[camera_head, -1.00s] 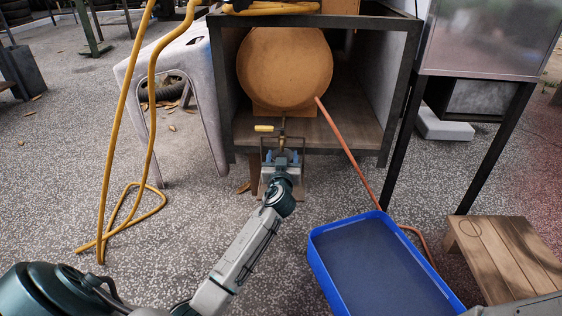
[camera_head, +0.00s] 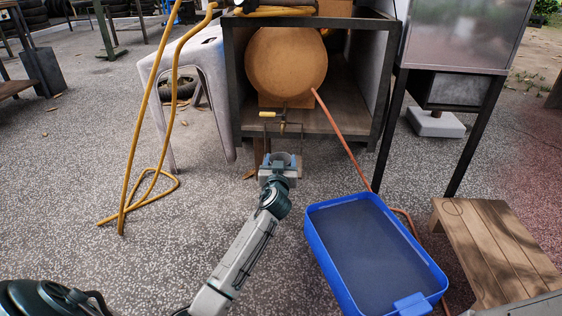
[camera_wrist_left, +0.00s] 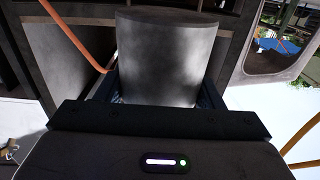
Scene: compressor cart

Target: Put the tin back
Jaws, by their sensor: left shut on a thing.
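My left gripper (camera_head: 280,161) is shut on a grey metal tin (camera_wrist_left: 165,60), which fills the middle of the left wrist view. The gripper and tin are in front of and below the tan tank (camera_head: 286,66), near the brass valve with a yellow handle (camera_head: 268,114). A gap shows between tin and valve. A low wooden stool (camera_head: 492,245) at the right has a dark ring mark on its top, with nothing standing on it. My right gripper is not in view.
A blue tray (camera_head: 367,250) stands on the floor between my left arm and the stool. An orange hose (camera_head: 342,140) runs from the tank behind it. A dark metal frame (camera_head: 380,110) surrounds the tank. A yellow hose (camera_head: 167,130) hangs at the left. Speckled floor is clear around the arm.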

